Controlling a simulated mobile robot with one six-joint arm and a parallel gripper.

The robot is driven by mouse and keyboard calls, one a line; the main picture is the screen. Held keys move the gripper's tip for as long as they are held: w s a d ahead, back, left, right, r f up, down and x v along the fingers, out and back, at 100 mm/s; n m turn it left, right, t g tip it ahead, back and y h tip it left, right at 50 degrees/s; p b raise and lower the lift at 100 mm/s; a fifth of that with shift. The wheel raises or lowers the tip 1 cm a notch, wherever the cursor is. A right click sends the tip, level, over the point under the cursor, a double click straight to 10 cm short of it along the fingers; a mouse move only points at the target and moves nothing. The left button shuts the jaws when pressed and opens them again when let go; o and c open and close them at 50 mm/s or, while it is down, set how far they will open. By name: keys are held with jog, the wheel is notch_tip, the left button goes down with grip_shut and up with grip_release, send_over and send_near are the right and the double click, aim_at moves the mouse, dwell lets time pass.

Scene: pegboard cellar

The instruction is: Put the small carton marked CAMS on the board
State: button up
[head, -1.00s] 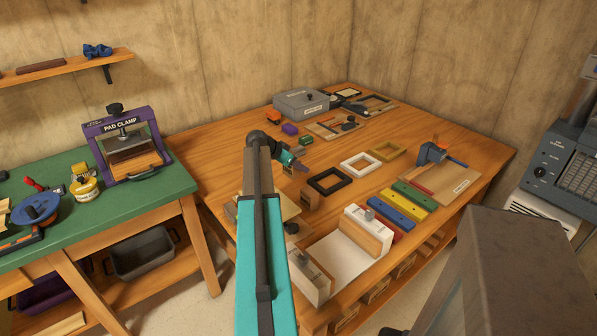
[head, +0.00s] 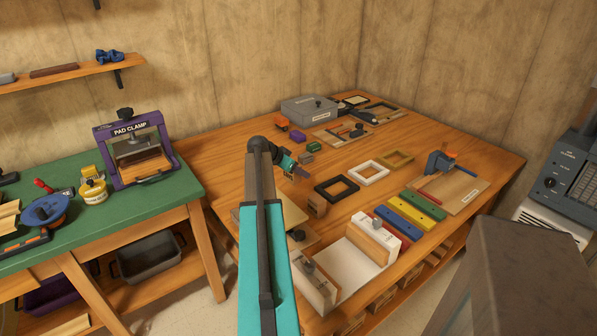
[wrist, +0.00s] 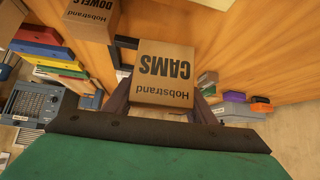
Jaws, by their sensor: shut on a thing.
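The small brown carton marked CAMS (wrist: 165,72) fills the middle of the wrist view, its lettering upside down there. My gripper (wrist: 163,95) is shut on it, with a dark finger at each side. In the head view my gripper (head: 300,171) is over the left part of the wooden table, and the carton is mostly hidden. A tan board (head: 300,238) lies on the table near the front left, partly behind my arm. Other tan boards lie at the back (head: 330,138) and right (head: 465,193). I cannot tell which one the task means.
A second carton, marked DOWELS (wrist: 92,14), stands on the table (head: 225,150), close by the tan board. Black (head: 336,188), white (head: 369,173) and yellow (head: 397,159) frames lie beyond it. A white block fixture (head: 375,238) stands at the front. A green bench (head: 150,205) is left.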

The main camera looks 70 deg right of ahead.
jog(key=w+a+r+n+t, duration=0.35)
jog(key=w+a+n, duration=0.25)
jog(key=w+a, duration=1.05)
jog(key=w+a+r+n+t, duration=0.2)
jog(key=w+a+n+t, duration=0.3)
jog(key=w+a, duration=1.2)
jog(key=w+a+r+n+t+y, duration=0.1)
jog(key=w+a+r+n+y, duration=0.1)
jog(key=a, duration=1.3)
jog(key=w+a+r+n+t+y, duration=0.2)
jog(key=a+n, duration=0.4)
jog(key=a, duration=0.9)
jog(key=w+a+r+n+t+y, duration=0.1)
jog(key=w+a+r+n+y, duration=0.2)
jog(key=a, duration=1.3)
jog(key=w+n+y, duration=0.1)
jog(key=w, duration=0.2)
jog(key=shift+f+t, duration=0.1)
jog(key=shift+t, duration=0.15)
